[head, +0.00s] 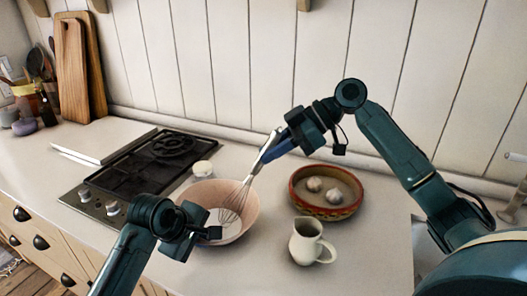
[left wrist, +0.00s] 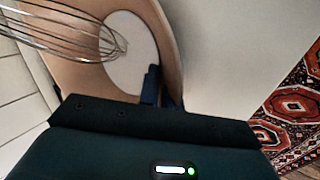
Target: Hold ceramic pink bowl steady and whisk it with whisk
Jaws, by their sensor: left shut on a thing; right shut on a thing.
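The pink ceramic bowl (head: 252,217) stands on the white counter with some white contents (left wrist: 133,55) inside. My left gripper (head: 208,232) is shut on the bowl's near rim. In the left wrist view its fingers (left wrist: 160,88) clasp the bowl's wall (left wrist: 163,30). My right gripper (head: 287,139) is shut on the whisk (head: 259,160) by its handle, above and to the right of the bowl. The whisk is tilted, with its wire head down inside the bowl. The wires also show in the left wrist view (left wrist: 65,32). Whether they touch the contents is unclear.
A patterned round dish (head: 325,209) with garlic-like bulbs and a cream jug (head: 308,244) stand right of the bowl. Cutting boards (head: 73,75) lean at the back left.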

